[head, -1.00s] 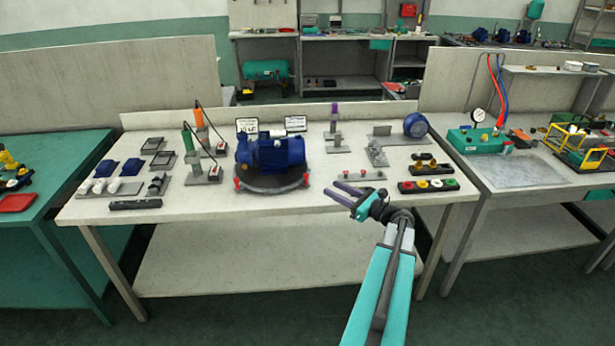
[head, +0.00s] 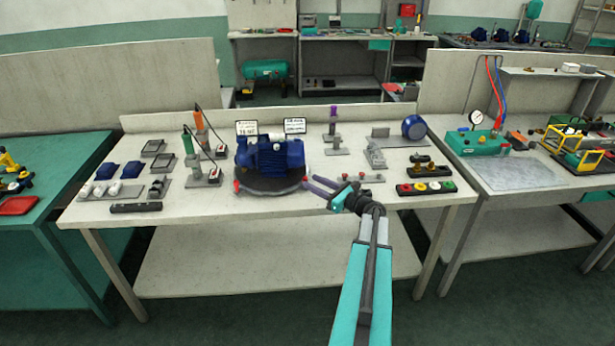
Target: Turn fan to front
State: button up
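A blue motor (head: 268,156) sits on a dark round turntable (head: 270,188) in the middle of the bench. A red knob (head: 237,186) stands on the turntable's left rim. I cannot clearly make out which end of the motor is the fan. My gripper (head: 308,184) is beside the turntable's right rim, its two fingers pointing left with a gap between them. The fingertips are close to the rim; whether they touch it or the red knob there is unclear.
Two small signs (head: 295,126) stand behind the motor. Posts with red switches (head: 214,176) stand to its left. A button strip (head: 426,188), grey brackets and a blue round part (head: 414,127) are at the right. The front bench edge is clear below the turntable.

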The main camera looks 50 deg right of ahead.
aim_at(305, 177)
jog(key=shift+w+a+p, duration=0.2)
jog(key=shift+w+p, duration=0.25)
jog(key=shift+w, duration=1.95)
grip_shut()
jog(key=shift+d, duration=0.2)
jog(key=shift+a, duration=0.2)
